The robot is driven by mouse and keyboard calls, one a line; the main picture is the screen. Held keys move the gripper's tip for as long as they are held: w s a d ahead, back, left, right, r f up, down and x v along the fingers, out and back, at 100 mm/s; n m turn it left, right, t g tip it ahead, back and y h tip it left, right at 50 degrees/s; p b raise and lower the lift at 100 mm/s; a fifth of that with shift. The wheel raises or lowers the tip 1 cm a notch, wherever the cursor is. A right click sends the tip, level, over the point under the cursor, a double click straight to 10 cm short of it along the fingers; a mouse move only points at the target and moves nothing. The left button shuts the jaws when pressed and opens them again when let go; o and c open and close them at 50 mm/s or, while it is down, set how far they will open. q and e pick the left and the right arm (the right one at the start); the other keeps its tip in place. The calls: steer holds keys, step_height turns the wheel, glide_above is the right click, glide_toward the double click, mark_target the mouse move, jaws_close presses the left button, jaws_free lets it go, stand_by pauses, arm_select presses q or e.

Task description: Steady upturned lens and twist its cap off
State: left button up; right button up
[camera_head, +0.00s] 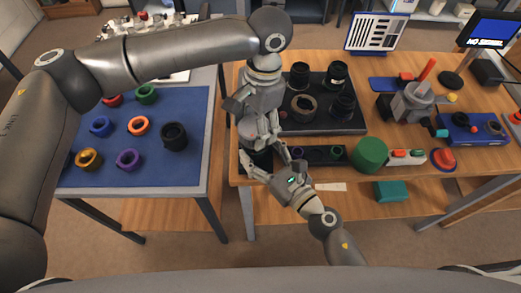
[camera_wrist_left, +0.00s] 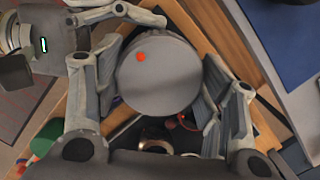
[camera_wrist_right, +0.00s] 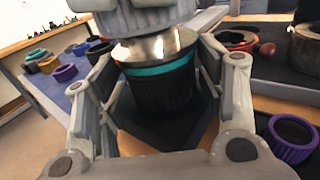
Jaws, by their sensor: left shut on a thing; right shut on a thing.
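The upturned lens stands upright near the table's left front corner. Its black barrel (camera_wrist_right: 160,95), teal band (camera_wrist_right: 160,66) and silver ring (camera_wrist_right: 152,46) show in the right wrist view. My right gripper (camera_wrist_right: 160,88) is shut on the barrel from the front, one finger on each side. The grey round cap (camera_wrist_left: 158,82) with a red dot is seen from above in the left wrist view. My left gripper (camera_head: 258,128) comes down from above and is shut around the cap. In the head view the grippers hide most of the lens (camera_head: 258,160).
A dark tray (camera_head: 350,125) with several lens parts lies right of the lens. A green cylinder (camera_head: 370,154) and a red button (camera_head: 443,158) stand along the front edge. A blue mat (camera_head: 75,120) with coloured rings covers the left table, across a gap.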

mark_target(263, 153)
arm_select(q)
steer(key=shift+r, duration=0.35)
steer(key=shift+r, duration=2.4)
arm_select(e)
steer(key=o, duration=1.4)
arm_select(q)
steer(key=shift+f+b, duration=0.4)
steer(key=shift+f, duration=0.05)
arm_select(e)
steer(key=shift+r+v, duration=0.2)
steer(key=shift+v, duration=0.9)
steer(key=shift+r+v, duration=0.2)
steer(key=shift+v, duration=0.95)
arm_select(q)
steer(key=shift+f+b, duration=0.7)
arm_select(e)
steer(key=shift+s+d+r, duration=0.3)
steer(key=shift+s+d, duration=0.4)
steer(key=shift+s, duration=0.25)
steer(key=shift+s+d+r, duration=0.3)
steer(key=shift+s+d, duration=0.4)
steer(key=shift+s, duration=0.25)
